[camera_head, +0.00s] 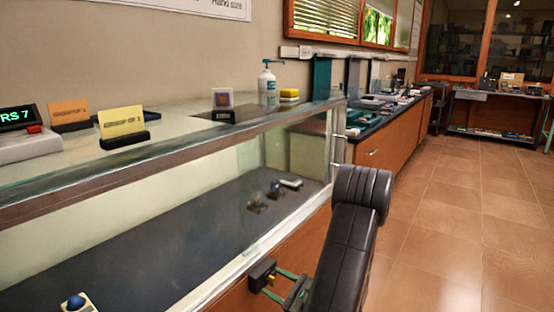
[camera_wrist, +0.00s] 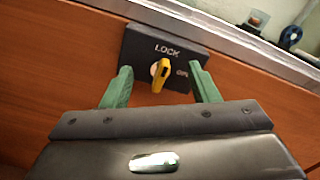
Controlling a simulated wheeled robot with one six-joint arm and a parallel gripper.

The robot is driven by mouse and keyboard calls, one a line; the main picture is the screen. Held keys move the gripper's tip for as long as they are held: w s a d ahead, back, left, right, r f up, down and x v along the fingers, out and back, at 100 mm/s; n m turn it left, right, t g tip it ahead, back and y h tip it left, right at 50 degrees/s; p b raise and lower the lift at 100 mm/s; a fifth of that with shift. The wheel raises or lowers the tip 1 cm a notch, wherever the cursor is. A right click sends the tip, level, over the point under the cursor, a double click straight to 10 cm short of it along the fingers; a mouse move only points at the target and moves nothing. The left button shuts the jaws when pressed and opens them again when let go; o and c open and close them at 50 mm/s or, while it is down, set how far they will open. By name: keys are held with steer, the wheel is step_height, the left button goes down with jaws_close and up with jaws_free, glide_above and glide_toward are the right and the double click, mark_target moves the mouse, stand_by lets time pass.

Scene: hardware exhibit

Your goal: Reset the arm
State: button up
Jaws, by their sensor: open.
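My gripper (camera_wrist: 163,72) is open in the wrist view, with its two green fingers spread apart and nothing held between them. A yellow lock knob (camera_wrist: 161,76) on a black plate (camera_wrist: 140,50) marked LOCK lies beyond the gap between the fingertips, and the fingers appear apart from the knob. In the head view, the black arm stands low in the middle, and my gripper (camera_head: 284,283) points left at the lock plate (camera_head: 261,274) on the wooden front of the display counter. The arm's lower part is cut off by the frame edge.
The glass display counter (camera_head: 180,155) fills the left, with cards, a sanitizer bottle (camera_head: 267,84) and a digital sign (camera_head: 17,116) on top. Small items lie inside. A wooden bench (camera_head: 385,142) runs behind it. The tiled floor (camera_head: 450,220) at right is clear.

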steer(key=shift+r+m+p, duration=0.25)
steer(key=shift+m+p, duration=0.9)
steer(key=shift+m, duration=0.05)
steer(key=shift+w+f+m+p, duration=0.1)
steer(key=shift+f+m+p, duration=0.1)
steer(key=shift+m+p, duration=0.55)
